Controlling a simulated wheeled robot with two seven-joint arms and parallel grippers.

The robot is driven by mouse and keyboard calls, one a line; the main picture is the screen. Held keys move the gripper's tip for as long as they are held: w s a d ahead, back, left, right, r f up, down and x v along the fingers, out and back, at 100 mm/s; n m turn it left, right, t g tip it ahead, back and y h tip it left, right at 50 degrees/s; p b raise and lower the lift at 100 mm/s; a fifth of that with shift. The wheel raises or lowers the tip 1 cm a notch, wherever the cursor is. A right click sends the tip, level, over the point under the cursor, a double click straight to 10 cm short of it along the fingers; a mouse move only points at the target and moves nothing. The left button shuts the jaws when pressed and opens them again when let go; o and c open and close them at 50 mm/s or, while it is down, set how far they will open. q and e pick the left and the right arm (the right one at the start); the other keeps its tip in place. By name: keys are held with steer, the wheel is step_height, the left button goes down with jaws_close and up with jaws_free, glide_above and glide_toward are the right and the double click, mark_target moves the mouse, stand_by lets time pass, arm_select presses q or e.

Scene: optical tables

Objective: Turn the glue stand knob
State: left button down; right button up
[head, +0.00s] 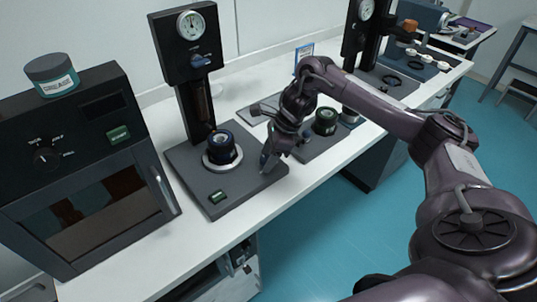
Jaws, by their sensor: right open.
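A black stand with a round white gauge (191,24) on its upright column stands on the white table; I take it for the glue stand. A blue knob-like part (201,61) sits on the column's head below the gauge. The stand's flat base (235,196) carries a round dark-blue part (221,147) in a pale ring and a small green display (218,197). My right gripper (268,163) points down over the right edge of this base, right of the round part and apart from the blue knob. It is open, and its fingers show small. My left gripper is out of view.
A black oven-like box (85,175) with a jar (52,75) on top stands at the left. A unit with a green-topped round part (326,121) lies just right of my gripper. A similar gauge stand (364,12) is farther back. The table's front strip is clear.

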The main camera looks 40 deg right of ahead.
steer(key=c, duration=1)
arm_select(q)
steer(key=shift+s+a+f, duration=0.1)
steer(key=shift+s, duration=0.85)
arm_select(e)
steer(key=shift+o, duration=0.2)
steer(key=shift+m, duration=0.3)
